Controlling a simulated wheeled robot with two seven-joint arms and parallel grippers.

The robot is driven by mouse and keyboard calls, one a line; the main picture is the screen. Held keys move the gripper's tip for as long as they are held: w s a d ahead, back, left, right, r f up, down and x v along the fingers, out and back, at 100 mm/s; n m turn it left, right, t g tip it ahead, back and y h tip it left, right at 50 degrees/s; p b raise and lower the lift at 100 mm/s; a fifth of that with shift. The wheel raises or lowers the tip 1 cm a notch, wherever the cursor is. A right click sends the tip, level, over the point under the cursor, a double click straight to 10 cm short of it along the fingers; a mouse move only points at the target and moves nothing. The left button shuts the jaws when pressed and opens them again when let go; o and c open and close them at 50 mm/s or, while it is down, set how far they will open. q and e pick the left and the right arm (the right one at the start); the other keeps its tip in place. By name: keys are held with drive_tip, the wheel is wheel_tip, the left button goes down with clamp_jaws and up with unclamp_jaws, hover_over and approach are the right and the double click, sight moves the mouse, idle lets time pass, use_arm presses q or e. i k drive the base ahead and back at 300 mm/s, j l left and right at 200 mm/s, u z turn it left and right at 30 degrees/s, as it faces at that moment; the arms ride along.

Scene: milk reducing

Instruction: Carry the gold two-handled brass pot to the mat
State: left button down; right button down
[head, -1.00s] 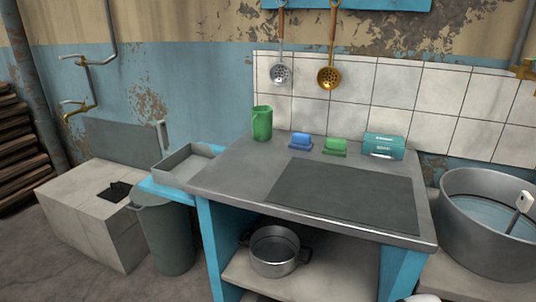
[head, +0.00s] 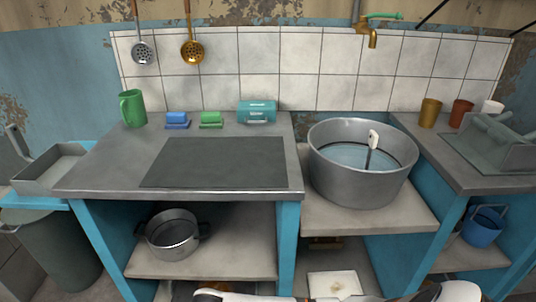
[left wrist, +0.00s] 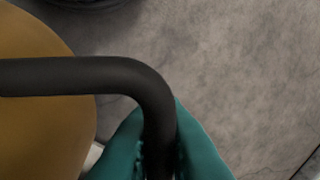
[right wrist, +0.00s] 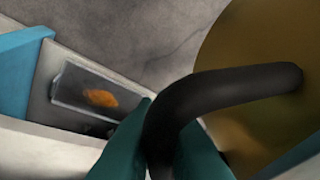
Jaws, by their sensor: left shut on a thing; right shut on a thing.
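The gold pot (left wrist: 40,130) shows only in part in the left wrist view, its curved wall at the left. A dark bent handle comes out from it, and my left gripper (left wrist: 158,150) is shut on that handle. In the right wrist view the pot (right wrist: 255,65) is at the right, and my right gripper (right wrist: 163,150) is shut on its other dark handle. The dark grey mat (head: 213,162) lies bare on the left metal counter in the head view. The pot's rim and inside are hidden, and neither gripper shows in the head view.
On the counter behind the mat stand a green jug (head: 133,108), blue (head: 177,120) and green (head: 211,120) sponge-like items and a teal box (head: 257,111). A large metal basin (head: 361,185) stands to the right. A steel pot (head: 172,234) sits on the shelf below.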

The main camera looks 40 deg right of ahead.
sight(219, 162)
drive_tip(key=z, duration=1.15)
